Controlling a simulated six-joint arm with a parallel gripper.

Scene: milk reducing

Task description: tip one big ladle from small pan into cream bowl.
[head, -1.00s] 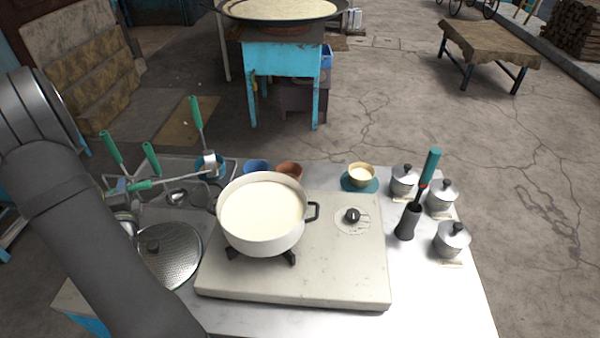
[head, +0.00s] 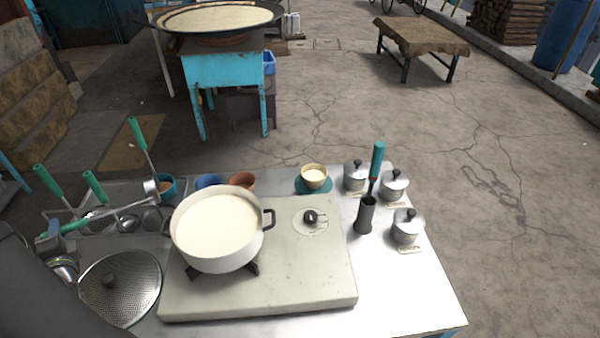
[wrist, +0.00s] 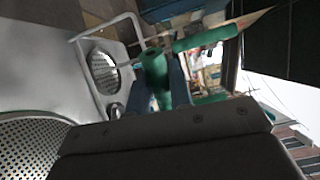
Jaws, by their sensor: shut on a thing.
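The small pan (head: 216,248), white with dark handles, stands on the stove, holding pale milk. My gripper (head: 52,236) is at the left edge of the table, left of the pan, partly cut off by the frame. In the wrist view my gripper (wrist: 158,90) is shut on a green handle (wrist: 153,70) between its blue fingers. This appears to be a ladle handle; which bowl end belongs to it is unclear.
Other green-handled utensils (head: 95,187) stand around a wire rack at left. A perforated lid (head: 125,290) lies beside the stove (head: 260,300). Lidded metal pots (head: 407,227) and a dark holder with a teal-handled tool (head: 366,215) stand at right. The front right tabletop is clear.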

